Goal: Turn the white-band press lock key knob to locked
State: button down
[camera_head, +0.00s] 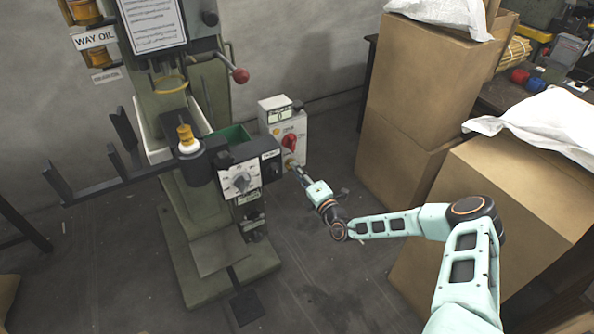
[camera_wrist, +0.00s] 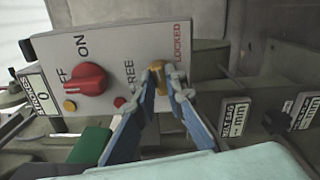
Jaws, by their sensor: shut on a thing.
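The lock key knob (camera_wrist: 158,76) is a small brass-yellow knob on the grey control box (camera_wrist: 110,52), between the printed words FREE on its left and LOCKED on its right. In the wrist view its long side runs roughly up and down, and I cannot tell which word it points at. My gripper (camera_wrist: 164,82) is shut on the knob, one finger on each side, and the fingers hide part of it. In the head view my gripper (camera_head: 293,166) reaches the lower front of the control box (camera_head: 278,130) from the right.
The green press (camera_head: 205,215) carries a grey dial box (camera_head: 240,180) just left of my gripper. Cardboard boxes (camera_head: 400,150) stand at the right.

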jog(key=shift+f+m, duration=0.1)
jog(key=shift+m, duration=1)
jog(key=c, duration=2)
grip_release()
jog(key=shift+o, duration=0.2)
jog(key=shift+s, duration=0.1)
jog(key=v, duration=1.2)
